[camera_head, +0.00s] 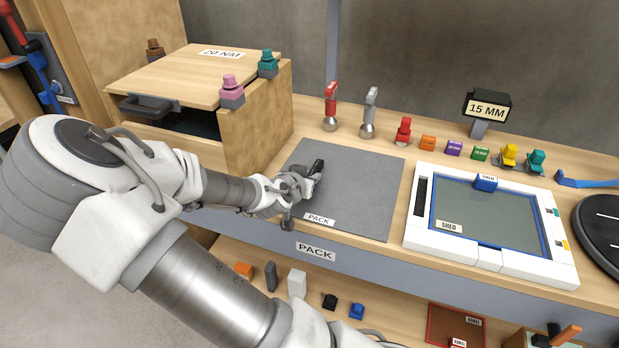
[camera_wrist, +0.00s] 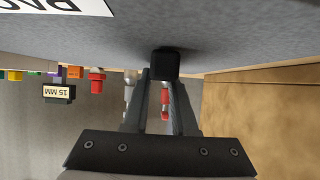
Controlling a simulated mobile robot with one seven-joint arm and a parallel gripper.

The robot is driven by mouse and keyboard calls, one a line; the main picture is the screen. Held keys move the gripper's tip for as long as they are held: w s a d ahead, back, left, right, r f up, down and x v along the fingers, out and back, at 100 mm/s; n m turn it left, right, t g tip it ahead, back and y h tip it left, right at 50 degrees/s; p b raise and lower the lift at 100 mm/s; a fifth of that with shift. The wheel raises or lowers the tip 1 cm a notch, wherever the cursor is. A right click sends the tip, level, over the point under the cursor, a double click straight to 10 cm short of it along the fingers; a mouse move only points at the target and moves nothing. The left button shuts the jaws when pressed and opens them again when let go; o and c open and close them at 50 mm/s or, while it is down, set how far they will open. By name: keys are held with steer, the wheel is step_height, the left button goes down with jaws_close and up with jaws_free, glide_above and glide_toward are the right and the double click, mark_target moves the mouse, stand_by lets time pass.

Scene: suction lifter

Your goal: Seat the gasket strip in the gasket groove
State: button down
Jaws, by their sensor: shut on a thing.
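My gripper (camera_head: 314,172) is at the upper left part of the grey PACK mat (camera_head: 362,190). It is shut on a small black block (camera_wrist: 165,64), which sits between the fingertips in the wrist view, at or very near the mat surface; I cannot tell if it touches. No long gasket strip can be made out for sure. A white frame (camera_head: 411,236) with a blue inner border and a grey-green panel lies right of the mat. It has a dark slot (camera_head: 419,196) along its left side; I cannot tell if this is the gasket groove.
A wooden cabinet (camera_head: 258,115) with a part-open drawer stands left of the mat. A red tool (camera_head: 331,105), a grey tool (camera_head: 369,112) and several coloured blocks line the back. A black turntable (camera_head: 600,228) is at far right. A lower shelf holds small parts.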

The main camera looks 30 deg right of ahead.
steer(key=shift+f, duration=0.15)
steer(key=c, duration=0.7)
jaws_free()
